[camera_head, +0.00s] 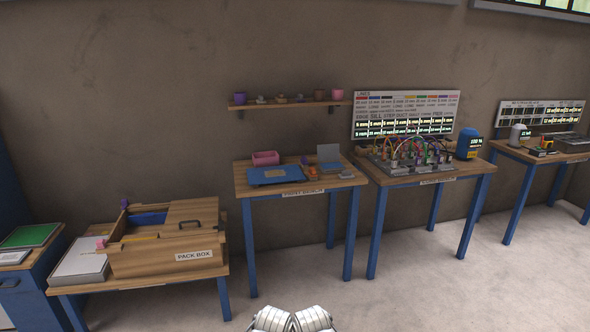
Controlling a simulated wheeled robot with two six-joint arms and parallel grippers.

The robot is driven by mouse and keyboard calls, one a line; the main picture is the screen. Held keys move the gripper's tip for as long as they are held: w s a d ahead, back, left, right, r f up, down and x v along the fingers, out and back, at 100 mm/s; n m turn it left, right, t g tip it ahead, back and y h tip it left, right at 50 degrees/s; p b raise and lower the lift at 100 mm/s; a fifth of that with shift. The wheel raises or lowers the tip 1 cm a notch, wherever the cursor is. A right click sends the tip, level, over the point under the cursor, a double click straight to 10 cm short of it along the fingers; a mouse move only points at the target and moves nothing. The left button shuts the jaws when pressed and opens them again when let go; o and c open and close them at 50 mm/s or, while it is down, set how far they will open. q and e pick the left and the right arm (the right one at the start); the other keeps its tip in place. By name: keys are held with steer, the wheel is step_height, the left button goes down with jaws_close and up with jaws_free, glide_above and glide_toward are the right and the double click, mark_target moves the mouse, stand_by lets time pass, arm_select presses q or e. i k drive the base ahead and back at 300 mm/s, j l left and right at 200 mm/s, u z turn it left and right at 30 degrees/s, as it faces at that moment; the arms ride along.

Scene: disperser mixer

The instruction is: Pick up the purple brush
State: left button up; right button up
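No brush can be made out for certain at this distance. A small purple item (304,160) stands on the middle table between the pink bin and the grey panel, too small to identify. Another small purple item (124,203) shows at the back left corner of the pack box (165,260). White parts of my own body show at the bottom centre edge, but no gripper fingers can be seen. Nothing of mine is near the tables' contents.
The middle table (245,187) holds a pink bin (265,158), a blue tray (275,175) and small orange items. A wall shelf (290,104) hangs above it. The table to its right holds wired equipment (408,155) and a blue device (468,144). The floor (420,290) in front is clear.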

mark_target(304, 162)
steer(key=i, duration=1.85)
steer(key=i+l+u, duration=0.1)
steer(key=i+u, duration=0.2)
steer(key=i, duration=0.25)
steer(key=i+l+u, duration=0.3)
steer(key=i, duration=0.25)
steer(key=i+l+u, duration=0.25)
steer(key=i, duration=0.25)
